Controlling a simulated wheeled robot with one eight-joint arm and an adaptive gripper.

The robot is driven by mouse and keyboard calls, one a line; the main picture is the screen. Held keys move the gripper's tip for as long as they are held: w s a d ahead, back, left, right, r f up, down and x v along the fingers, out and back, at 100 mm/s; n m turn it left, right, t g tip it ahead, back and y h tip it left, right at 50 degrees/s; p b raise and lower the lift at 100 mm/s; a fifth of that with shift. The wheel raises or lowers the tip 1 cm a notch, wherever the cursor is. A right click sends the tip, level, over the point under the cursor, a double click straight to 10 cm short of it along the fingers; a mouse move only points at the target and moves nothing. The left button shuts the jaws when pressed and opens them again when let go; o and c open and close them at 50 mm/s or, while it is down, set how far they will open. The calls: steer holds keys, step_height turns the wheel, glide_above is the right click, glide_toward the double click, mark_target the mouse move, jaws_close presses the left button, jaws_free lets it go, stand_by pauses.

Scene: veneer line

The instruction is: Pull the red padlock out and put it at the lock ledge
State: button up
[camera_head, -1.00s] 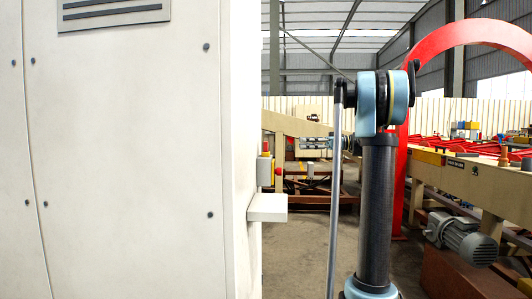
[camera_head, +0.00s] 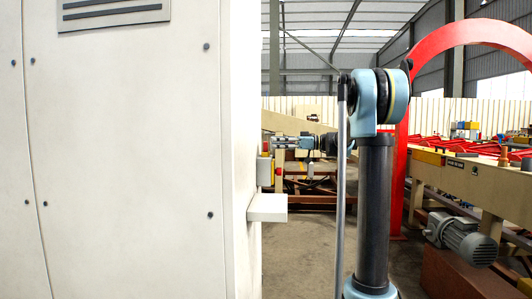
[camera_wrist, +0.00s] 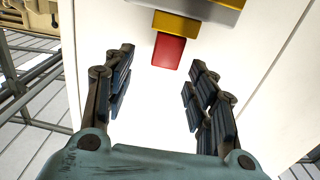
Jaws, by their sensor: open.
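The red padlock (camera_wrist: 168,51) shows in the wrist view as a red block below a yellow part (camera_wrist: 176,26) on the white cabinet face. My gripper (camera_wrist: 160,74) is open and empty, its fingers spread to either side and below the padlock in that picture, apart from it. In the head view my gripper (camera_head: 288,142) is at the cabinet's right side, level with small red and yellow parts on a grey box (camera_head: 264,172). A pale ledge (camera_head: 267,208), seemingly the lock ledge, juts from the cabinet side below that box. Its top looks bare.
The tall white cabinet (camera_head: 130,150) fills the left of the head view and hides what lies behind it. A red arch (camera_head: 418,95), a conveyor (camera_head: 480,180) and a grey motor (camera_head: 465,240) stand at right.

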mark_target(266, 144)
steer(key=a, duration=0.5)
steer(key=shift+s+f, duration=0.15)
steer(key=shift+f, duration=0.15)
steer(key=c, duration=1.2)
